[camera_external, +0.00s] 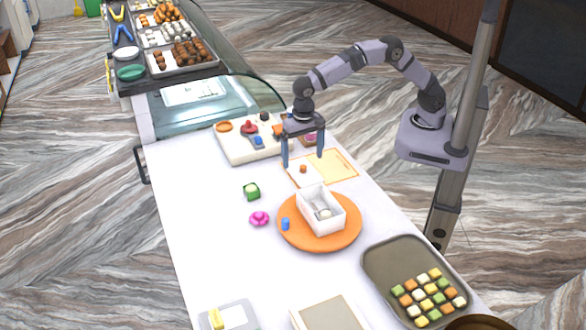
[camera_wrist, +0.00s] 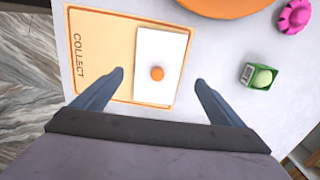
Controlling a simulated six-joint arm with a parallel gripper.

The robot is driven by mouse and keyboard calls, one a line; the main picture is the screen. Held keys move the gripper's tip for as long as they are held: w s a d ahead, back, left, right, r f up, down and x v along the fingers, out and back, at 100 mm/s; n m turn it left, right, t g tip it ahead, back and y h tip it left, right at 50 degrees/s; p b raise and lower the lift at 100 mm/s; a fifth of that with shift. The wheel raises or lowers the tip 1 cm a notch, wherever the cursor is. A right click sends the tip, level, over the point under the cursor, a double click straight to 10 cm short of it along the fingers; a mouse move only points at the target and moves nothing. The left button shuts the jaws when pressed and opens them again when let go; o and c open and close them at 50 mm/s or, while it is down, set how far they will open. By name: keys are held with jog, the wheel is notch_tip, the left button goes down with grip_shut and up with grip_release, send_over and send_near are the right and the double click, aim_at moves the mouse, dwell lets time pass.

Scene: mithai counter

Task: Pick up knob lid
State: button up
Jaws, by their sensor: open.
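The knob lid (camera_wrist: 152,52) is a flat white rectangle with a small round orange knob (camera_wrist: 157,73) in its middle. It lies on the orange-bordered mat marked COLLECT (camera_wrist: 100,50), along the mat's right part in the wrist view. In the external view the knob lid (camera_external: 311,179) lies at the mat's near left, behind the white box. My gripper (camera_wrist: 159,80) is open and empty above the lid, with its fingers apart on either side of the knob. In the external view my gripper (camera_external: 303,160) points down over the lid. I cannot tell how high it is.
An open white box (camera_external: 341,217) stands on an orange round board (camera_external: 335,243) beside the lid. A green cube box (camera_external: 251,191) and a pink piece (camera_external: 259,218) lie left of it. A tray of sweets (camera_external: 385,264) is at the near right. A white board with coloured parts (camera_external: 238,153) is behind.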

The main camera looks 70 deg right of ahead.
aim_at(303, 166)
jog(key=shift+d+f+p, duration=0.2)
jog(key=shift+f+p, duration=0.45)
jog(key=shift+f, duration=0.3)
jog(key=shift+d+f+p, duration=0.15)
jog(key=shift+f+p, duration=0.45)
jog(key=shift+f, duration=1.15)
jog(key=c, duration=1.1)
